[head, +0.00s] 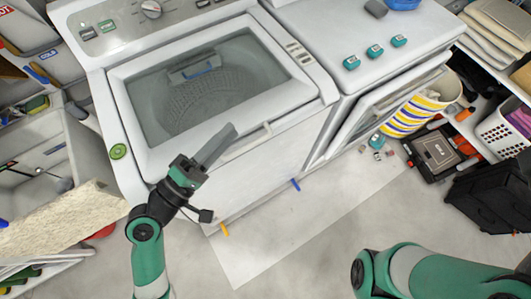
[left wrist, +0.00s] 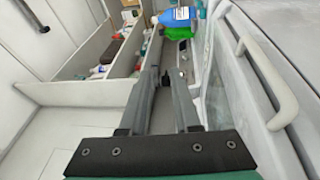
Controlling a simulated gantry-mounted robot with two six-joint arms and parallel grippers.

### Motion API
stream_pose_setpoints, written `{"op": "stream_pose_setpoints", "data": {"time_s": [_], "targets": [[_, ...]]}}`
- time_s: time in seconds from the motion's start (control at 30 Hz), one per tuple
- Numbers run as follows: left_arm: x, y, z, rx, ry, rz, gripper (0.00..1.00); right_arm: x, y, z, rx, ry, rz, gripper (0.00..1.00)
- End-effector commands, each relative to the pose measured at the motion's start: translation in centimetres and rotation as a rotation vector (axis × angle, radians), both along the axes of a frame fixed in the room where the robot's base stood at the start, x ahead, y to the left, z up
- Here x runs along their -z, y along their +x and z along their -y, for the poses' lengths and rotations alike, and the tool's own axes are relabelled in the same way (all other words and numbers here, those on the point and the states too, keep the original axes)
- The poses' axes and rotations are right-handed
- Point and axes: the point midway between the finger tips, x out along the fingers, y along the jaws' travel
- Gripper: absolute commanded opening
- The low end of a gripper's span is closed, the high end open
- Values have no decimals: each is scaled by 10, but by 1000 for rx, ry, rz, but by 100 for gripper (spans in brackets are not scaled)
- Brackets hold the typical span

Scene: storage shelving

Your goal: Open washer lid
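The washer's lid (head: 205,80) has a white frame around a clear window, and it lies shut on top of the white washer (head: 270,165). Its pale handle (head: 248,141) runs along the front edge. The handle also shows as a white bar at the right of the left wrist view (left wrist: 286,95). My left gripper (head: 226,138) is just left of the handle, over the lid's front edge. Its two fingers (left wrist: 160,78) are apart with nothing between them. I cannot tell whether it touches the lid. My right gripper is out of view.
A second white machine (head: 350,45) stands at the right with its front door (head: 390,105) open. Small teal-topped items (head: 374,51) sit on it. Shelving (head: 30,130) is close at the left. A striped basket (head: 425,105) stands at the right. The floor in front is mostly clear.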

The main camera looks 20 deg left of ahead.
Motion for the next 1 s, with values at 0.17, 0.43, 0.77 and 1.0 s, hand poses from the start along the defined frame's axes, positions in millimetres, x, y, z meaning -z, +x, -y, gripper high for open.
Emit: {"op": "stream_pose_setpoints", "data": {"time_s": [0.17, 0.43, 0.77, 1.0], "targets": [[110, -47, -20, -72, -106, -243, 31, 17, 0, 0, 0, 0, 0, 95], [128, -57, -28, -108, -119, -288, 31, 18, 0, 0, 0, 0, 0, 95], [130, -5, -8, -101, -115, -286, 31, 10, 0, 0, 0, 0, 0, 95], [136, 39, 6, -106, -115, -286, 31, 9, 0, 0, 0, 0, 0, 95]]}}
